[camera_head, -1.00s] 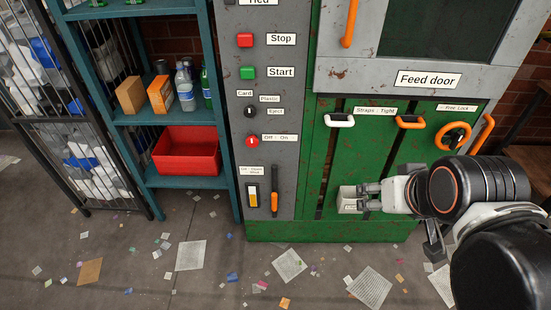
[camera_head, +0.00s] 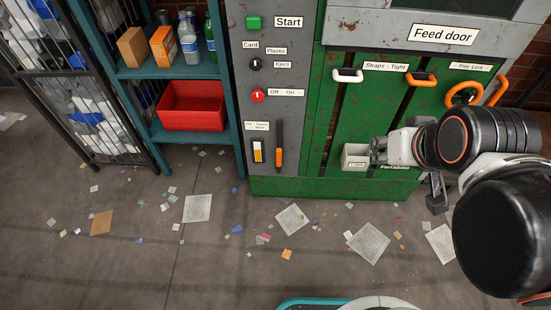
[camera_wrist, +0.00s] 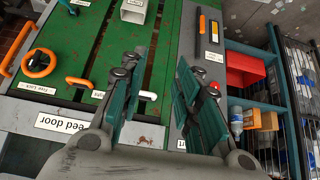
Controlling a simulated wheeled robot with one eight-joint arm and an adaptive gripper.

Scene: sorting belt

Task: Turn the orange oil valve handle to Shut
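An orange-gripped lever (camera_head: 279,145) with a black upper part hangs upright on the grey panel; it also shows in the wrist view (camera_wrist: 202,22). An orange ring handle (camera_head: 464,94) sits at the right of the green machine front; it also shows in the wrist view (camera_wrist: 38,63). My gripper (camera_head: 377,150) points left in front of the green panel, close to a small white box, right of the lever and below the ring. In the wrist view its fingers (camera_wrist: 157,88) are apart with nothing between them.
A white handle (camera_head: 347,75) and an orange handle (camera_head: 420,79) sit on the green front. A teal shelf (camera_head: 158,142) stands left. Paper scraps litter the otherwise open floor.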

